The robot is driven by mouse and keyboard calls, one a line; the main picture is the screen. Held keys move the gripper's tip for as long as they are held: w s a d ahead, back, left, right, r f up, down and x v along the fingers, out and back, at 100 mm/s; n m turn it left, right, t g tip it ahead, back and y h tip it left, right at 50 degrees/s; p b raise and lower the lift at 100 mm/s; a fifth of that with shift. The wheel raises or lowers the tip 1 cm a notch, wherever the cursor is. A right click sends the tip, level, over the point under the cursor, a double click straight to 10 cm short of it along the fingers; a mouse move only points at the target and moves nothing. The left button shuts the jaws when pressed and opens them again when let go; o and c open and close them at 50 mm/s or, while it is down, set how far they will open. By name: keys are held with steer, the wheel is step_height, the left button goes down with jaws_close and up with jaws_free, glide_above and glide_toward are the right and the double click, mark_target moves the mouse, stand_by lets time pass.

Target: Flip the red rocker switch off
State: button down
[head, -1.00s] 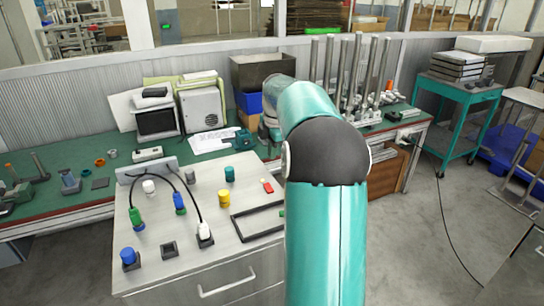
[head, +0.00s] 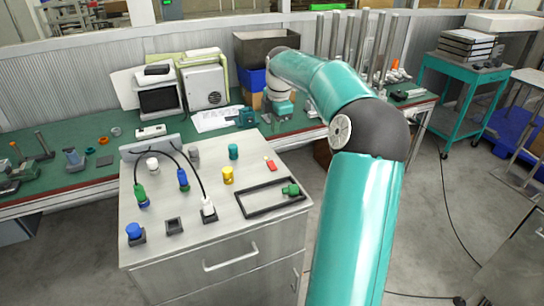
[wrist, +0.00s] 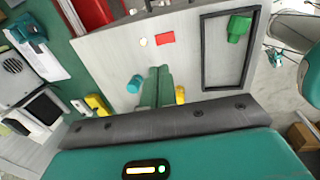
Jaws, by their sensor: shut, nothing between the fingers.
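The red rocker switch (head: 271,165) is a small red block on the light grey cabinet top (head: 205,235), toward its back right. It also shows in the wrist view (wrist: 165,38), above my fingertips and apart from them. I cannot tell which way it is tipped. My gripper (wrist: 158,70) is shut and empty, its green fingers together over the cabinet top. In the head view my gripper (head: 282,113) is beyond the back edge of the switch, partly hidden by its own wrist.
A small white piece (head: 266,158) lies beside the switch. A teal cylinder (head: 233,152) and a yellow cylinder (head: 227,175) stand to its left. A dark frame (head: 243,211) with a green part (head: 291,189) lies in front. Cables with plugs are farther left.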

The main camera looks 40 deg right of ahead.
mark_target(274, 166)
stand_by(0.3)
steer(key=f, duration=0.4)
steer(key=w+f, duration=0.1)
steer(key=f, duration=0.4)
steer(key=w+f, duration=0.1)
steer(key=f, duration=0.3)
steer(key=shift+w+d+f, duration=0.2)
steer(key=shift+d+f, duration=0.15)
steer(key=shift+f, duration=0.05)
steer(key=shift+w+f+g, duration=0.25)
steer(key=shift+f+g, duration=0.1)
steer(key=shift+g, duration=0.15)
steer(key=shift+s, duration=0.3)
steer(key=shift+s+f, duration=0.1)
steer(key=shift+s, duration=0.05)
steer(key=shift+s+a, duration=0.15)
steer(key=shift+s, duration=0.4)
